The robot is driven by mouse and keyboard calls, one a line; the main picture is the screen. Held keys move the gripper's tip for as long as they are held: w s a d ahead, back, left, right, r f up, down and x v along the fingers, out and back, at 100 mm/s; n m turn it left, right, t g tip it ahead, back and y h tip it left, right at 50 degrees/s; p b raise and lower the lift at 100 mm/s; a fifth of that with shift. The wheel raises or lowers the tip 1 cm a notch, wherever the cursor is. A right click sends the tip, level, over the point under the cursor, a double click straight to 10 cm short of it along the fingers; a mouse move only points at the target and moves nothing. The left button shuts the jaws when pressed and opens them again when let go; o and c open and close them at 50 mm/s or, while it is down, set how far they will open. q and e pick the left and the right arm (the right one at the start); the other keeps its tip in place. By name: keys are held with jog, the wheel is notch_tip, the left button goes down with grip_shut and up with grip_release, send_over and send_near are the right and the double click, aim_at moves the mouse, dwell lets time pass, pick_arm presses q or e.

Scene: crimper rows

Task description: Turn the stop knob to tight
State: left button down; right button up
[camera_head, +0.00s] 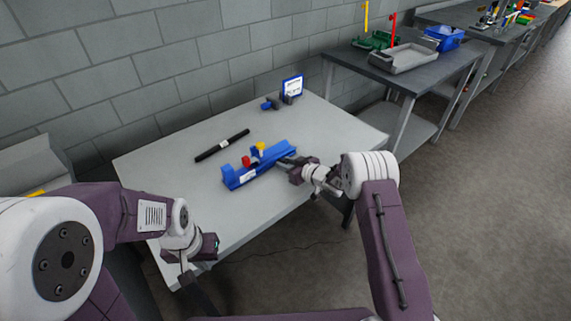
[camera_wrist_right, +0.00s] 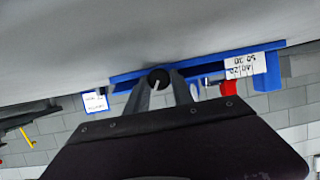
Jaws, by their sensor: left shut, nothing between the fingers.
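A long blue fixture (camera_head: 258,168) with a red part (camera_head: 246,161) and a yellow part (camera_head: 261,146) lies on the grey table. It also shows in the right wrist view (camera_wrist_right: 215,62). The stop knob (camera_wrist_right: 158,79), round and black with a white line, is on the fixture in the right wrist view. My right gripper (camera_wrist_right: 160,84) has a finger on each side of the knob, close against it. In the head view my right gripper (camera_head: 287,161) is at the fixture's right end and hides the knob. My left gripper (camera_head: 205,247) is shut and empty at the table's front left edge.
A black bar (camera_head: 222,145) lies behind the fixture on the table (camera_head: 165,170). A small blue stand with a white sign (camera_head: 292,86) stands at the back. A second table with a grey tray (camera_head: 403,58) is at the back right. The left tabletop is clear.

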grip_shut()
jog(key=shift+r+p, duration=0.1)
jog(key=shift+p, duration=0.2)
jog(key=shift+d+r+m+y+p, duration=0.1)
jog(key=shift+m+y+p, duration=0.2)
jog(key=shift+p, duration=0.1)
jog(key=shift+f, duration=0.2)
jog(key=o, duration=1)
grip_release()
